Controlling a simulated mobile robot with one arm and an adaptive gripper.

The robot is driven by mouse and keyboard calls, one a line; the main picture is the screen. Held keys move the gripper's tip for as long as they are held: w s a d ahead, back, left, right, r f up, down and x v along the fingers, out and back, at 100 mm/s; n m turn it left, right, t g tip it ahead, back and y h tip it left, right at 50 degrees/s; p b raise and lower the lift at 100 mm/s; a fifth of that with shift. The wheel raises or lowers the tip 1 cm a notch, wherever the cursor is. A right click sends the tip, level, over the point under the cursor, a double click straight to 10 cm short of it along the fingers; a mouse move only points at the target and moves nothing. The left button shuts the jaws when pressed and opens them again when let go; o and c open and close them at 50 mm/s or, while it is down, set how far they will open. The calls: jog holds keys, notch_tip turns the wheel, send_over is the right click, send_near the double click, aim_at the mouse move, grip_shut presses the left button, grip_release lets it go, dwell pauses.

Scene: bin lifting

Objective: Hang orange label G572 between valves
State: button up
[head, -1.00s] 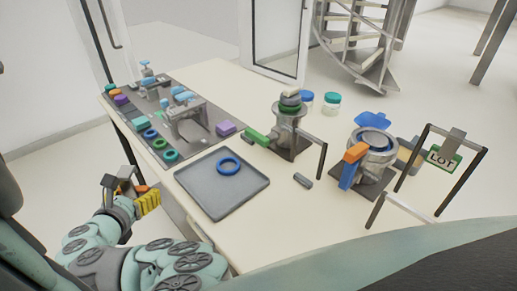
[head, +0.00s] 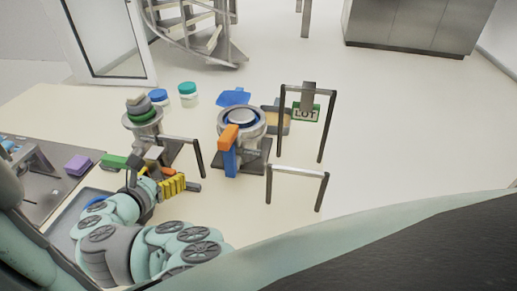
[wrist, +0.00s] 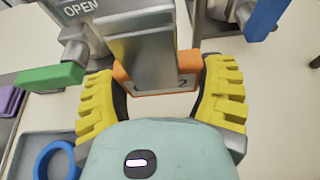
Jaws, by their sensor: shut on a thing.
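My gripper (head: 165,183) is shut on an orange label (wrist: 128,78) with a grey hanger (wrist: 150,45). In the wrist view the label lies between the yellow fingers; only the end of its text, a "2", is readable. The left valve (head: 143,116), with a green handle (head: 115,161), stands just behind my gripper. A rail (head: 182,139) on dark posts stands between the valves, beyond and above my gripper. Whether the hanger touches the rail cannot be told.
A green LOT label (head: 306,114) hangs from a taller rail (head: 322,93) on the right. A low rail (head: 298,172) stands in front of it. A grey tray (head: 64,215) with a blue ring (wrist: 50,160) is at left. Two jars (head: 188,94) stand at the back.

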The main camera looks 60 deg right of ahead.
jog(key=shift+d, duration=0.65)
jog(key=shift+w+d, duration=0.5)
jog(key=shift+d, duration=0.7)
jog(key=shift+w+d, duration=0.5)
jog(key=shift+d, duration=0.65)
jog(key=shift+w+d, duration=0.5)
jog(key=shift+d, duration=0.7)
jog(key=shift+d+f, duration=0.15)
jog(key=shift+f, duration=0.05)
jog(key=shift+w+f+b, duration=0.15)
jog(key=shift+f+b, duration=0.45)
jog(key=shift+b, duration=0.1)
jog(key=o, duration=1)
jog(key=shift+a, duration=0.25)
